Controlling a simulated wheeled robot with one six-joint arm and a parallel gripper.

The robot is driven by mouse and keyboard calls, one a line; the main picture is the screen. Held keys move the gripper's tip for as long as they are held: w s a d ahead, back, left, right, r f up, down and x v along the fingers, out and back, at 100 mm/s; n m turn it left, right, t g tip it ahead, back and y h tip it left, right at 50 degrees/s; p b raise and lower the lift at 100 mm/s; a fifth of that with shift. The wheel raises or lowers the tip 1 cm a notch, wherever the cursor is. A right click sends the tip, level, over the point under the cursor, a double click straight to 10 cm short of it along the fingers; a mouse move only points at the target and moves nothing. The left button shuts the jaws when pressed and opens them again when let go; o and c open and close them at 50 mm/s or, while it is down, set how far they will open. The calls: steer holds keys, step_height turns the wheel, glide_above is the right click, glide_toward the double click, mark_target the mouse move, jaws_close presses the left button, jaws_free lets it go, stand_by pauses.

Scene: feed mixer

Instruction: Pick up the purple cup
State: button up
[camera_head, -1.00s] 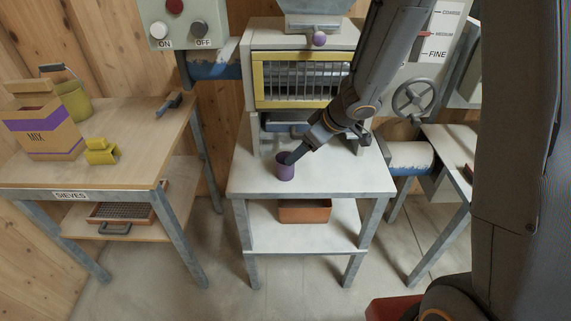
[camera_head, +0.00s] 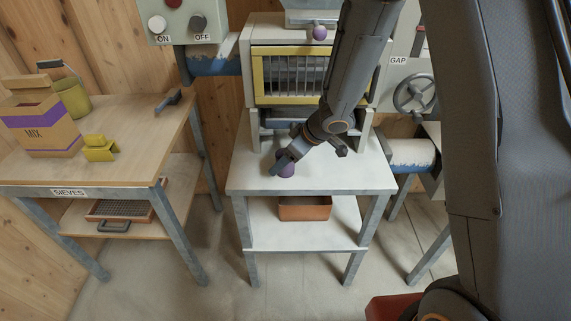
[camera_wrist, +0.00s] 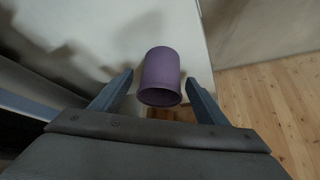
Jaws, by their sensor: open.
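The purple cup (camera_head: 288,171) stands near the front edge of the white-topped table (camera_head: 345,181) before the machine, partly covered by my gripper in the head view. My gripper (camera_head: 281,161) comes down at a slant from the upper right and is at the cup. In the wrist view the cup (camera_wrist: 161,70) shows between my two open fingers (camera_wrist: 158,80), its rim facing my palm. Gaps show on both sides of it, so neither finger appears to touch it.
The machine's yellow-framed window (camera_head: 300,76) stands behind the cup. An orange-brown tray (camera_head: 305,210) is on the lower shelf. A handwheel (camera_head: 414,95) is at right.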

steer(key=c, duration=1.1)
